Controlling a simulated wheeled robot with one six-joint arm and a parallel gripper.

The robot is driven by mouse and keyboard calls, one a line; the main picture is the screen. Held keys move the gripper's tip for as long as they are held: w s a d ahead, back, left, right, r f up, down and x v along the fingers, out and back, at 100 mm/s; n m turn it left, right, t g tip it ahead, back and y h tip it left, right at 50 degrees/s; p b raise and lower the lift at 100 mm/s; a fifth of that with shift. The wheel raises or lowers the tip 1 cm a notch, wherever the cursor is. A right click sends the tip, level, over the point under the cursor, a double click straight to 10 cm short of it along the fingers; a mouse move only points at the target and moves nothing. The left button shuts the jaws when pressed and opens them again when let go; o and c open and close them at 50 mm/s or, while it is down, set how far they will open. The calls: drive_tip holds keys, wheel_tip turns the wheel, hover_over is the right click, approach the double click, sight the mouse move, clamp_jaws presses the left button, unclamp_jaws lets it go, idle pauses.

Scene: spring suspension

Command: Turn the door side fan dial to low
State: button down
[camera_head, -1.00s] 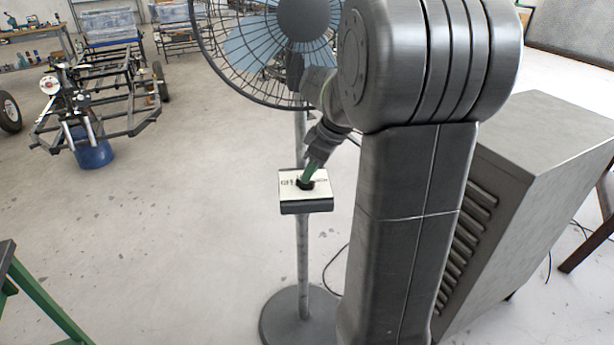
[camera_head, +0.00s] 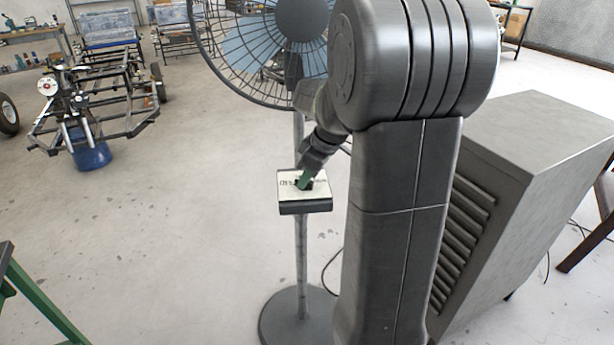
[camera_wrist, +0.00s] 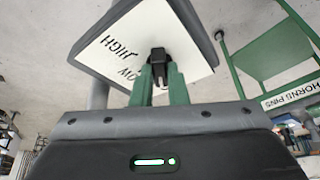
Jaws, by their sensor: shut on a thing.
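The pedestal fan (camera_head: 302,235) stands in front of me, with a white dial panel (camera_head: 318,192) on its pole. My gripper (camera_head: 304,182) has green fingers and reaches down to this panel from the upper right. In the wrist view, the black dial (camera_wrist: 158,54) sits between the green fingers of my gripper (camera_wrist: 159,72), which are shut on it. The panel (camera_wrist: 188,35) shows printing that reads like HIGH and part of LOW at left of the dial. The fingers hide part of the dial, and I cannot tell exactly which mark it points to.
A grey louvred cabinet (camera_head: 540,160) stands at the right. A green frame (camera_head: 30,295) is at the lower left. A vehicle chassis (camera_head: 100,100) and a blue drum (camera_head: 91,153) are at the back left. Floor left of the fan is clear.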

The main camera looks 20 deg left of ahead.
drive_tip(key=shift+m, duration=0.4)
drive_tip(key=m+t, duration=0.1)
drive_tip(key=m, duration=0.2)
drive_tip(key=m+t, duration=0.1)
drive_tip(key=m, duration=0.1)
drive_tip(key=shift+s+a+m+t+h+p, duration=0.1)
drive_tip(key=shift+s+m+t+h+p, duration=0.2)
drive_tip(key=shift+p, duration=0.1)
drive_tip(key=m+t+h, duration=0.1)
drive_tip(key=m, duration=0.4)
drive_tip(key=shift+a, duration=0.15)
drive_tip(key=shift+m+h, duration=0.3)
drive_tip(key=c, duration=1.4)
unclamp_jaws()
drive_tip(key=shift+c, duration=0.2)
drive_tip(key=p+v, duration=0.1)
drive_tip(key=v, duration=1.3)
drive_tip(key=shift+s, duration=0.2)
